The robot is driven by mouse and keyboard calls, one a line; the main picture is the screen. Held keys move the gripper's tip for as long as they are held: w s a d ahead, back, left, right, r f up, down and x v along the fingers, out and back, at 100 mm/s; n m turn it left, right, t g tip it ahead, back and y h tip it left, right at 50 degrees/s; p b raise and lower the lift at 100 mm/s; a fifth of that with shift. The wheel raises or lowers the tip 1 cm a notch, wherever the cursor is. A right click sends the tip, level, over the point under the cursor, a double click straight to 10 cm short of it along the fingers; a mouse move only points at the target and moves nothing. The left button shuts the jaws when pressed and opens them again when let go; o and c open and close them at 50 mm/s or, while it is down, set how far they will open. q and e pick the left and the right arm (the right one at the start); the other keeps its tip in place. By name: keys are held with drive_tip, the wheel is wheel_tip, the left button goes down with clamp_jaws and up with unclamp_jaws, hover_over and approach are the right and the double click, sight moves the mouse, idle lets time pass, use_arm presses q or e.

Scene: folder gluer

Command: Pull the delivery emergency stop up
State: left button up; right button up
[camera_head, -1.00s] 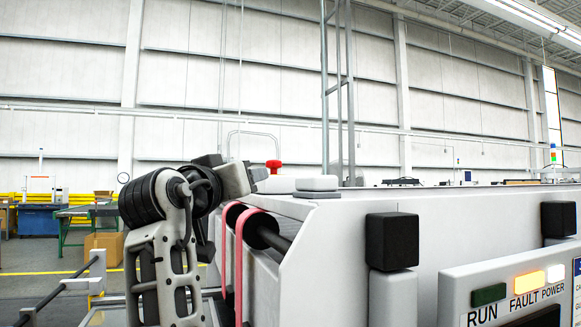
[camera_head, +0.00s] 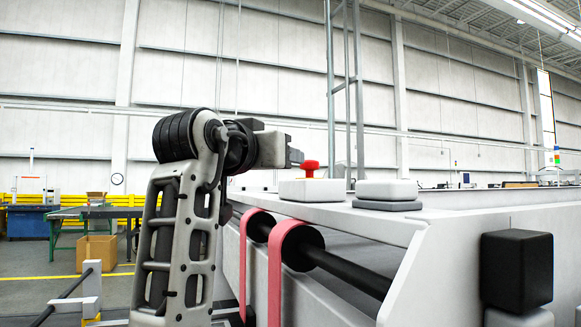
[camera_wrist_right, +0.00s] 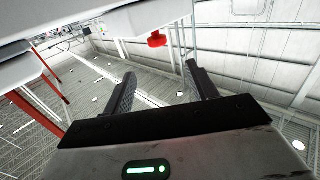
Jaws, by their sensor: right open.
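The delivery emergency stop is a red mushroom button (camera_head: 310,168) on a pale grey box (camera_head: 310,189) on top of the machine. My right gripper (camera_head: 296,157) is just left of the button in the head view, at about its height; its fingers are small and dark there. In the right wrist view my right gripper (camera_wrist_right: 160,76) is open with nothing between its fingers. The red button (camera_wrist_right: 157,39) shows beyond the fingertips, roughly in line with the gap, and looks apart from them. I cannot tell whether the button is up or down. My left gripper does not show.
A second pale box (camera_head: 388,190) stands right of the button's box. Pink belts (camera_head: 276,265) loop over a black roller (camera_head: 345,268) below. A black block (camera_head: 517,270) is at the right. The air above the machine top is clear.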

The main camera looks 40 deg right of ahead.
sight(306, 162)
drive_tip(key=p+x, duration=0.2)
drive_tip(key=x, duration=0.5)
drive_tip(key=p+x, duration=0.2)
drive_tip(key=x, duration=0.5)
drive_tip(key=shift+s+d+r, duration=0.1)
drive_tip(key=shift+d+r, duration=0.1)
drive_tip(key=shift+d, duration=0.1)
drive_tip(key=shift+w+d+f+p, duration=0.1)
drive_tip(key=shift+w+d+p, duration=0.1)
drive_tip(key=shift+d+p, duration=0.25)
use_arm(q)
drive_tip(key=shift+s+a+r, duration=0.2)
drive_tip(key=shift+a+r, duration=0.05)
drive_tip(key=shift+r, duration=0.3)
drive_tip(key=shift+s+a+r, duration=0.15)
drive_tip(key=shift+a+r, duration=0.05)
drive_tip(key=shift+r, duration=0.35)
